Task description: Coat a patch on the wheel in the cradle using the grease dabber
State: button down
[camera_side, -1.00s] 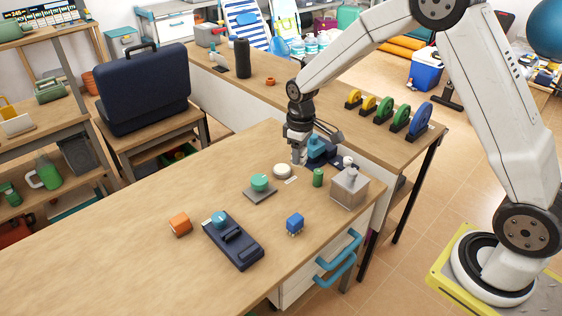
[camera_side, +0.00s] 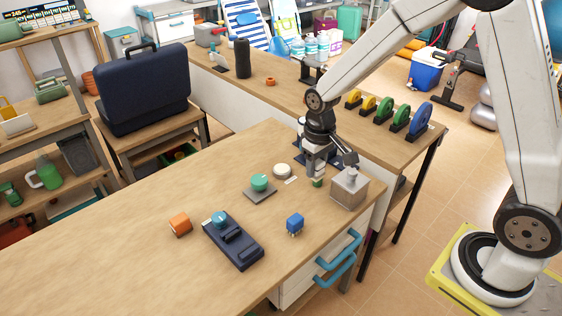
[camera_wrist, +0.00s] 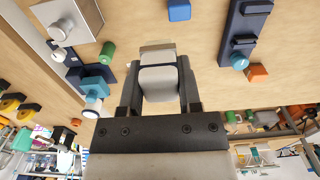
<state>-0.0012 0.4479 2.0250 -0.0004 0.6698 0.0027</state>
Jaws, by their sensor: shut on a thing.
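My gripper (camera_side: 316,172) is shut on a pale thing (camera_wrist: 160,80) with a tan end, likely the grease dabber, in the wrist view. In the side view it hangs above the green cylinder (camera_side: 317,183), partly covering it; I cannot tell if they touch. The green cylinder also shows in the wrist view (camera_wrist: 106,50). A dark blue fixture (camera_wrist: 74,72) with a teal block (camera_wrist: 97,78) and white round parts stands beyond my gripper, mostly hidden in the side view; it may be the cradle. I cannot make out its wheel for certain.
A metal box (camera_side: 349,189) with a knob stands right of my gripper. A white disc (camera_side: 282,172), a green knob on a grey plate (camera_side: 260,187), a blue block (camera_side: 294,224), a dark blue base (camera_side: 234,241) and an orange block (camera_side: 180,224) lie leftward. The table's left is clear.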

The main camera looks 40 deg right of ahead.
jog(key=w+a+f, duration=0.1)
jog(key=w+f, duration=0.2)
jog(key=w, duration=0.7)
jog(key=w+a+f, duration=0.2)
jog(key=w+f, duration=0.1)
jog(key=w, duration=0.8)
jog(key=shift+f, duration=0.3)
jog(key=shift+w+f, duration=0.1)
jog(key=shift+f, duration=0.05)
